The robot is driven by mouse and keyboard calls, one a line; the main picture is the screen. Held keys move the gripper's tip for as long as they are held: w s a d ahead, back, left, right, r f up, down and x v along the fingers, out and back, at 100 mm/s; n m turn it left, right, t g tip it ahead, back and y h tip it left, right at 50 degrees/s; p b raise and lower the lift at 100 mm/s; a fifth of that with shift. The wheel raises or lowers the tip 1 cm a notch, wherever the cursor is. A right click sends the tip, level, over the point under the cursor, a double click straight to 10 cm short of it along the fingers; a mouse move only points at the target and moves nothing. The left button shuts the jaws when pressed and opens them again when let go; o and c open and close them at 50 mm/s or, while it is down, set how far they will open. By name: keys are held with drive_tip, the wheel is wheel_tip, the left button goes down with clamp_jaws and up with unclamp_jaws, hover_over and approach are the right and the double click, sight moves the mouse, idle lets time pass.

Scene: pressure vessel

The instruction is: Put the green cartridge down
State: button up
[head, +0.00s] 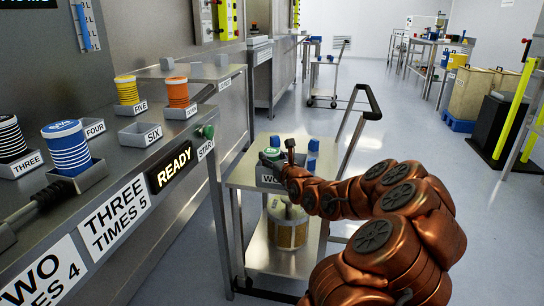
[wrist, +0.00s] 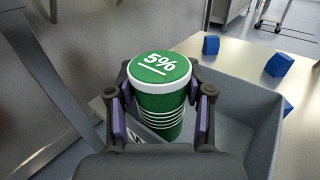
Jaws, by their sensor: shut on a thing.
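The green cartridge (wrist: 160,95) has a white rim, white bands and "5%" on its green top. It stands upright between the two fingers of my gripper (wrist: 160,105), which is shut on it. The cartridge is over or inside a grey bin (wrist: 245,115); its lower end is hidden, so I cannot tell whether it touches the bin floor. In the head view the green cartridge (head: 272,154) shows at the trolley top, by my gripper (head: 281,160). The bin's front label (head: 268,180) is partly covered by my arm.
Blue blocks (head: 313,146) stand on the trolley (head: 240,174) beside the bin. The steel bench (head: 110,190) at left holds a blue-topped cartridge (head: 66,148), a yellow one (head: 126,90), an orange one (head: 178,92) and an empty tray marked SIX (head: 140,133). Floor right of the trolley is clear.

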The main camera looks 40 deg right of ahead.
drive_tip(key=shift+f, duration=0.3)
drive_tip(key=o, duration=1.1)
drive_tip(key=shift+o, duration=1.4)
drive_tip(key=shift+a+f, duration=0.1)
drive_tip(key=shift+f, duration=0.1)
drive_tip(key=shift+r, duration=0.65)
drive_tip(key=b+v, duration=0.1)
drive_tip(key=v, duration=1.1)
drive_tip(key=shift+r, duration=0.2)
